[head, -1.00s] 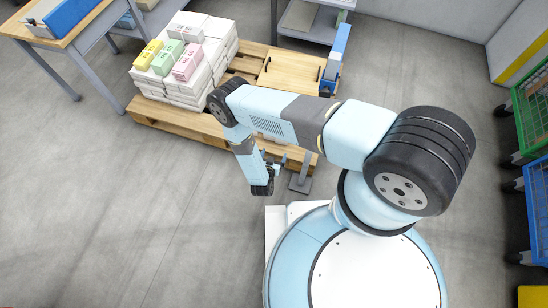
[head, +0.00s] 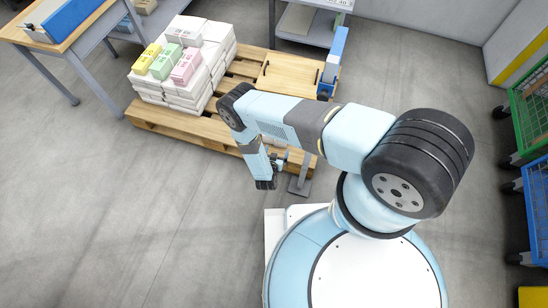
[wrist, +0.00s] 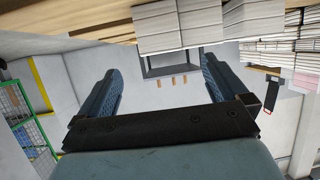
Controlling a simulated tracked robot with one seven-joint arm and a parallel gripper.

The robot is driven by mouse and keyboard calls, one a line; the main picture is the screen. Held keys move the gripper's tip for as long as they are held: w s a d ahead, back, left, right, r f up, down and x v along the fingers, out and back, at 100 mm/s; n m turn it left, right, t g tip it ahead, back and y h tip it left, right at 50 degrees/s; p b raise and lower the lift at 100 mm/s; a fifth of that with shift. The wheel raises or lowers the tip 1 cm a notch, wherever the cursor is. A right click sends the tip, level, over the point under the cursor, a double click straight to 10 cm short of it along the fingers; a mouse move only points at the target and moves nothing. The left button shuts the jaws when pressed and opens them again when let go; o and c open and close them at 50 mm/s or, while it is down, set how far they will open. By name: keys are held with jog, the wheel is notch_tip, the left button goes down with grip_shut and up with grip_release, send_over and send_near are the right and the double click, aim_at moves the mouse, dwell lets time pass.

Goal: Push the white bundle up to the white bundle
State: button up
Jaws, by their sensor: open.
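White paper bundles (head: 209,75) are stacked on the left part of a wooden pallet (head: 170,121) in the head view. A white bundle (head: 187,29) with a printed label lies on top of the stack at the back. In the wrist view, white bundles (wrist: 157,30) stand side by side across the top, close beyond the fingers. Something whitish shows just below my forearm on the pallet's near part, mostly hidden by the arm. My gripper (head: 267,181) is at the pallet's near edge, right of the stack. Its two fingers (wrist: 160,72) are spread with nothing between them.
Yellow (head: 147,58), green (head: 166,62) and pink (head: 186,66) bundles lie on the stack. A wooden board (head: 290,75) covers the pallet's back right, beside a blue upright (head: 336,58). A table stands at left, green and blue crates at right. The floor at left is clear.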

jog(key=x, duration=0.7)
jog(key=shift+w+f, duration=0.1)
jog(key=shift+w, duration=0.1)
grip_shut()
grip_release()
dwell(0.8)
jog(key=v, duration=1.3)
jog(key=shift+s, duration=0.4)
